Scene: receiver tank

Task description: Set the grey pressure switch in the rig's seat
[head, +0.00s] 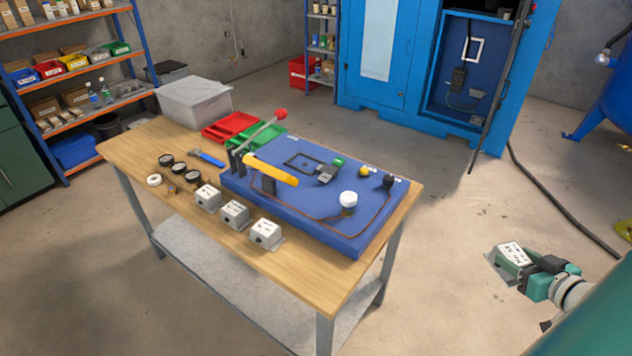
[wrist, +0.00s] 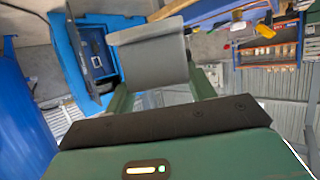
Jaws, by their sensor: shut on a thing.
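My gripper (head: 519,262) is at the right of the head view, out over the floor and well apart from the table. It is shut on a grey box with a white label, the grey pressure switch (head: 508,252). In the wrist view the switch (wrist: 150,57) shows as a plain grey block between the green fingers (wrist: 163,88). The rig (head: 330,227) is a blue board on the table. A black rectangular outline (head: 304,153) on it looks like the seat and appears empty. The label's text is too small to read.
Three grey labelled boxes (head: 235,213) stand along the table's front edge (head: 290,278). On the rig, a red-knobbed lever (head: 262,134) and a yellow handle (head: 271,170) rise near the outline. Gauges (head: 179,169) lie left. Open floor separates my gripper from the table.

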